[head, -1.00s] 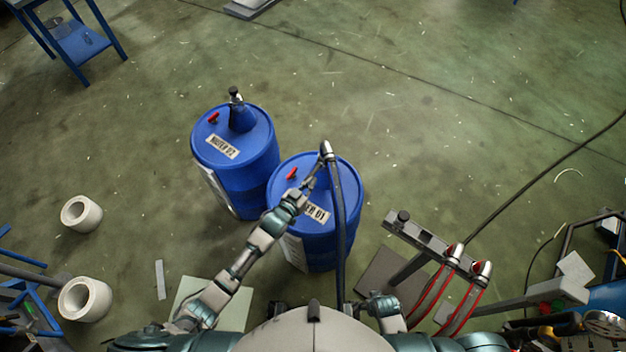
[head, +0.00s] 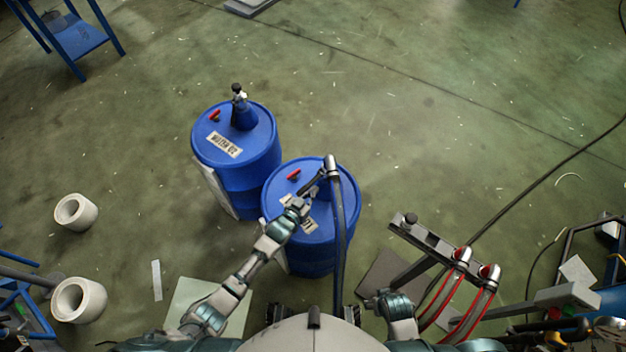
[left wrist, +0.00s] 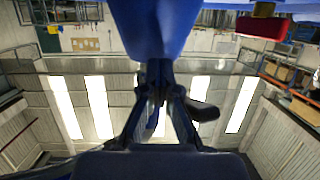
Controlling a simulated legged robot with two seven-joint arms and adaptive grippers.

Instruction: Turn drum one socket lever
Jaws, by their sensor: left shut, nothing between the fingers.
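Drum one (head: 318,258) is the nearer blue drum, upright, its label partly hidden by my left arm. On its top, a grey hose connector (head: 331,163) stands at the back with a dark hose hanging toward me. My left gripper (head: 322,181) is shut and empty over the drum top, just below and left of the connector. Whether it touches the connector is unclear. In the left wrist view, the closed fingers (left wrist: 160,78) lie under a blue tapered body (left wrist: 158,22). A dark lever-like piece (left wrist: 205,111) sticks out right beside them.
A red handle (head: 294,175) sits on drum one's top, left of my gripper. A second blue drum (head: 240,178) stands close behind left. A grey rack (head: 428,240) with red hoses is at right. Open floor lies beyond the drums.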

